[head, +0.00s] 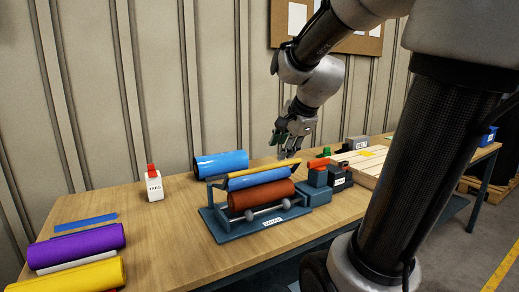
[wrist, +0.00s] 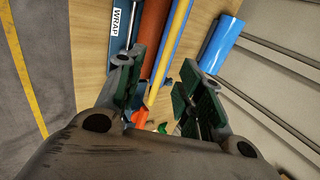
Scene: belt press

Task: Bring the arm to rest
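My gripper (head: 290,138) hangs in the air above the back of the wrap stand, at the end of my raised arm. In the wrist view my gripper (wrist: 162,92) has its two green-padded fingers spread apart, with nothing held between them. The wrap stand (head: 223,229) is a dark blue frame holding an orange-brown roll (head: 262,197) and a blue roll (head: 258,178) with a yellow bar (head: 268,168) above. The stand, its label and the bar also show below the fingers in the wrist view.
A loose blue roll (head: 221,164) lies behind the stand. A white tabs dispenser (head: 154,185) stands to the left. Purple (head: 76,246) and yellow (head: 70,277) rolls lie at front left. Blocks (head: 317,178) and a slatted wooden piece (head: 372,163) sit right. A ribbed wall (head: 200,70) stands behind.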

